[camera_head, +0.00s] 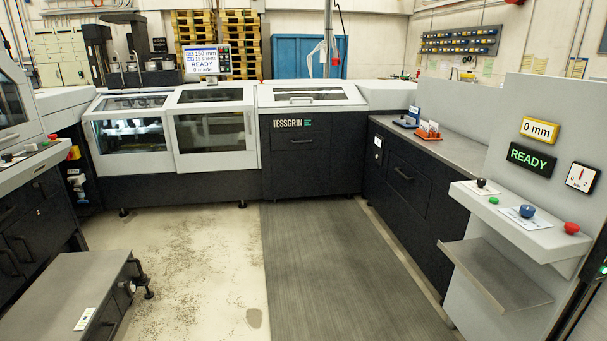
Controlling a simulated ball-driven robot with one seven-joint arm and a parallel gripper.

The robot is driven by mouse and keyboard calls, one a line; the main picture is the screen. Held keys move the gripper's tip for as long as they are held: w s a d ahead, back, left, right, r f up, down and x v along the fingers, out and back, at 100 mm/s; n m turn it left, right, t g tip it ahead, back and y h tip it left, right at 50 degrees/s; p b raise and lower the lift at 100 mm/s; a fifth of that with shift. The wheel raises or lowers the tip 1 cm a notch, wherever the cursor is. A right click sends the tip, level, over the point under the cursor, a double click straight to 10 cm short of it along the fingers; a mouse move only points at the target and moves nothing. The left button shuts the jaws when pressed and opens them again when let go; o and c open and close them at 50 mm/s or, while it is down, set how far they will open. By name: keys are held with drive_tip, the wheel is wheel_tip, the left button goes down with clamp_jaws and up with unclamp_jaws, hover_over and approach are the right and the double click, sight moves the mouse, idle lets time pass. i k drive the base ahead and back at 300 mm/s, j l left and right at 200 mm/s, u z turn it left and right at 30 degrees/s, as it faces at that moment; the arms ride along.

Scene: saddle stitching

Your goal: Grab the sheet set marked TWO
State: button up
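I cannot make out any sheet set marked TWO in the head view. A small blue holder (406,123) and an orange holder (428,133) stand on the grey counter (455,151) at the right; the marks on them are too small to read. My gripper is not in view.
A control panel (528,205) with buttons and a small shelf (495,273) stands at the right. A low table (65,280) is at front left. A dark mat (335,260) lies clear.

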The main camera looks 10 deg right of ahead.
sight(434, 126)
drive_tip(key=i, duration=1.9)
